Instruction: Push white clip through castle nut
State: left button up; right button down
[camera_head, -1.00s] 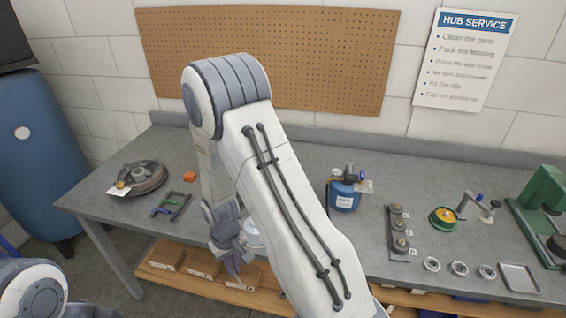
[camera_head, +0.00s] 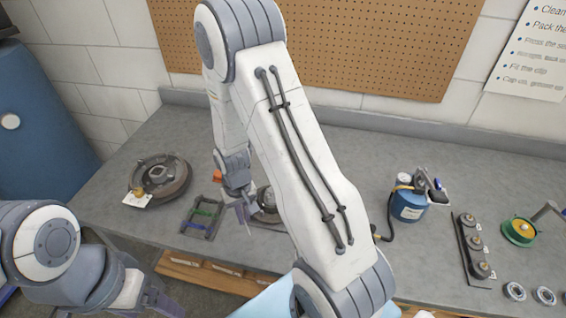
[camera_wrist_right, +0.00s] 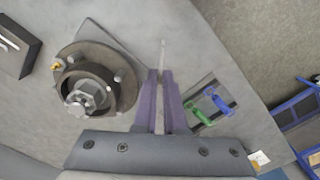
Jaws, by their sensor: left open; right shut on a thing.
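My right gripper (camera_head: 243,214) is shut on a thin pale clip (camera_wrist_right: 162,58), which sticks out straight beyond the purple fingers (camera_wrist_right: 160,85) in the right wrist view. The hub (camera_wrist_right: 125,82) stands on the bench left of the fingers, with the grey castle nut (camera_wrist_right: 88,95) at its centre. The clip is apart from the nut. In the head view the hub (camera_head: 268,200) is partly hidden behind my right arm. My left gripper (camera_head: 158,303) is low at the left, in front of the bench, open; its fingertips are hard to make out.
A brake disc (camera_head: 160,178) lies at left; a blue can (camera_head: 409,203) stands at right. The bench behind is mostly clear.

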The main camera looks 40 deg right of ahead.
jog(key=s+d+r+m+p, duration=0.1)
jog(key=d+r+m+p, duration=0.25)
jog(key=d+m, duration=0.7)
jog(key=s+d+r+m+p, duration=0.1)
jog(key=d+r+m+p, duration=0.3)
jog(key=m, duration=1.1)
jog(key=f+b, duration=0.1)
jog(key=b, duration=0.1)
jog(key=d+f+b, duration=0.1)
jog(key=f+b, duration=0.1)
jog(key=b, duration=0.1)
jog(key=shift+s+d+f, duration=0.15)
jog(key=shift+s+f, duration=0.05)
jog(key=shift+w+f+b, duration=0.1)
jog(key=shift+f+b, duration=0.2)
jog(key=shift+f, duration=0.2)
jog(key=shift+w+a, duration=0.2)
jog(key=shift+w+a+p, duration=0.6)
jog(key=shift+w+a, duration=0.75)
jog(key=shift+w, duration=0.15)
dwell(2.5)
